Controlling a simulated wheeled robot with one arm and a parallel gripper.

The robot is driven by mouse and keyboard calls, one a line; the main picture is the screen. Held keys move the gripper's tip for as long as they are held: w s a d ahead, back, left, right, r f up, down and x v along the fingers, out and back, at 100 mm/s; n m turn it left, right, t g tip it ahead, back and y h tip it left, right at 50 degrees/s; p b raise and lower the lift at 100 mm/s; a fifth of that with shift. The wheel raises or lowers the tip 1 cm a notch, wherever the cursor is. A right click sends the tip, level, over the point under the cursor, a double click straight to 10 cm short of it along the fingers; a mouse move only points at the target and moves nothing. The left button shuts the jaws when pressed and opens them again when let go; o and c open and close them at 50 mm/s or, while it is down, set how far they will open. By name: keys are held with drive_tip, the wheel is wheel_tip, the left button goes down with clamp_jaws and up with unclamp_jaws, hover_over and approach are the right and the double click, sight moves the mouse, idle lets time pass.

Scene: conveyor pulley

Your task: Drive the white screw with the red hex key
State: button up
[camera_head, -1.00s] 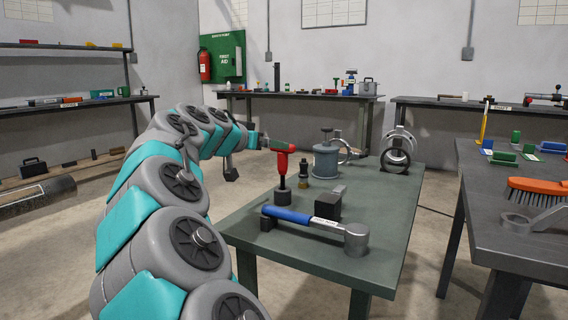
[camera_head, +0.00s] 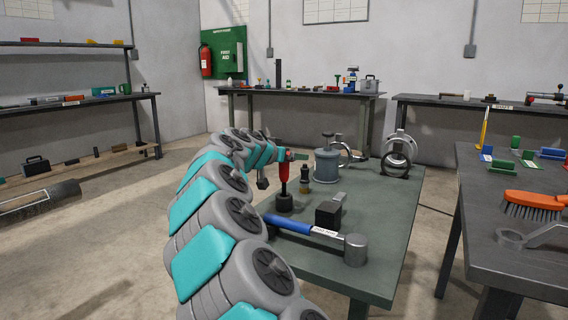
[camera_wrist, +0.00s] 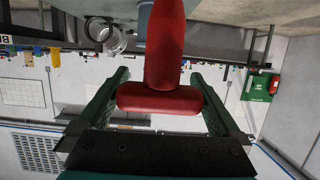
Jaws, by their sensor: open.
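The red hex key (camera_head: 284,172) stands upright in a dark round holder on the green table, its shaft running down into the holder. My gripper (camera_head: 291,155) is at its top. In the wrist view the key's red T-shaped handle (camera_wrist: 160,100) lies between the two green fingers of my gripper (camera_wrist: 160,76), with a gap at each side. The jaws are open. I cannot make out the white screw in either view.
A hammer with a blue handle (camera_head: 288,223) lies in front of the key's holder, beside a black block (camera_head: 328,214). A grey canister (camera_head: 326,166) and a pulley in a stand (camera_head: 398,157) are farther back. A dark table (camera_head: 500,240) stands at right.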

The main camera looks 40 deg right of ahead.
drive_tip(key=shift+c, duration=0.2)
drive_tip(key=c, duration=1)
drive_tip(key=shift+c, duration=0.2)
wheel_tip(320, 180, up, 10)
drive_tip(key=shift+p, duration=0.4)
idle(1.0)
